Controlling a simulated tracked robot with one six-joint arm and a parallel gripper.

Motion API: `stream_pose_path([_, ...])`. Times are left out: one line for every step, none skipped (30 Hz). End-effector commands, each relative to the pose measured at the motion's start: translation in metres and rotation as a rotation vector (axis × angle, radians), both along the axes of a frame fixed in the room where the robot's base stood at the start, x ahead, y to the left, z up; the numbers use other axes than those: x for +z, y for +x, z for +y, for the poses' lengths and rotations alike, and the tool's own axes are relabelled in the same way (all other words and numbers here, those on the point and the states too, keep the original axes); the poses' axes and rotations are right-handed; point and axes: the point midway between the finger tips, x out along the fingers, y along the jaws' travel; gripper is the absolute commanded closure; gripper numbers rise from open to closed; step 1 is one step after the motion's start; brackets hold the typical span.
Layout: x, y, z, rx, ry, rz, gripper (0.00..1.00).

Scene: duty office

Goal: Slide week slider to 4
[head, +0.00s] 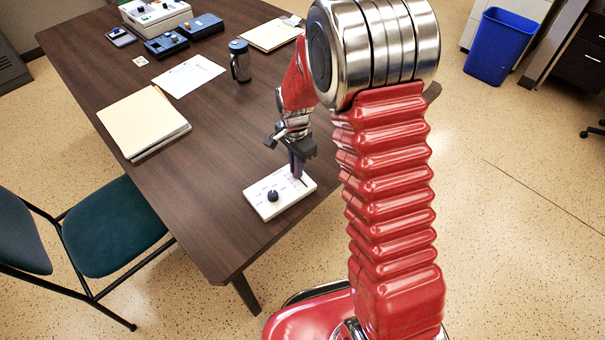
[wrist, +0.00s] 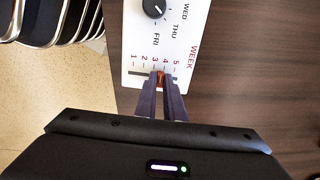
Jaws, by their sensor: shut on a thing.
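A white panel (head: 265,207) lies near the front end of the brown table. In the wrist view the panel (wrist: 181,45) shows the word WEEK and marks 1 to 5 beside a dark slot (wrist: 140,73). A red slider knob (wrist: 160,77) stands in the slot, close to marks 3 and 4; the fingers partly hide it, so its exact mark is unclear. My gripper (wrist: 161,84) is shut on this knob, one finger on each side. In the head view my gripper (head: 296,174) reaches down onto the panel's right part.
A black dial (head: 272,196) sits on the panel, near WED, THU and FRI in the wrist view. The table around the panel is clear.

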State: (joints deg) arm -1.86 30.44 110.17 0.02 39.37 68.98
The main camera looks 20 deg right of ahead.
Motion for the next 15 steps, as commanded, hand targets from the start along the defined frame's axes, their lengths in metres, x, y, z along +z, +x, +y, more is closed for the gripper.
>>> stream_pose_path([0.0,0.0032,0.0014,0.001,-0.001,-0.001,1.0])
stream_pose_path([0.0,0.0041,0.0017,0.001,0.0,0.0,1.0])
stream_pose_path([0.0,0.0045,0.002,0.001,0.0,0.0,1.0])
stream_pose_path([0.0001,0.0046,0.002,0.001,0.0,0.0,1.0])
stream_pose_path([0.0001,0.0046,0.002,0.001,0.0,0.0,1.0])
stream_pose_path([0.0001,0.0044,0.002,0.001,0.0,0.0,1.0])
stream_pose_path([0.0001,0.0044,0.002,0.001,0.0,0.0,1.0])
stream_pose_path([0.0001,0.0043,0.0019,0.0,0.0,0.0,1.0])
stream_pose_path([0.0001,0.0043,0.0019,0.0,0.0,0.0,1.0])
stream_pose_path([0.0001,0.0043,0.0019,0.0,0.0,0.0,1.0])
stream_pose_path([0.0001,0.0042,0.0019,0.0,0.0,0.0,0.91])
stream_pose_path([0.0001,0.0042,0.0019,0.0,0.0,0.0,0.88])
stream_pose_path([0.0001,0.0042,0.0019,0.0,0.0,0.0,0.86])
stream_pose_path([0.0001,0.0042,0.0019,0.0,0.0,0.0,0.84])
stream_pose_path([0.0001,0.0041,0.0018,0.0,0.0,0.0,0.81])
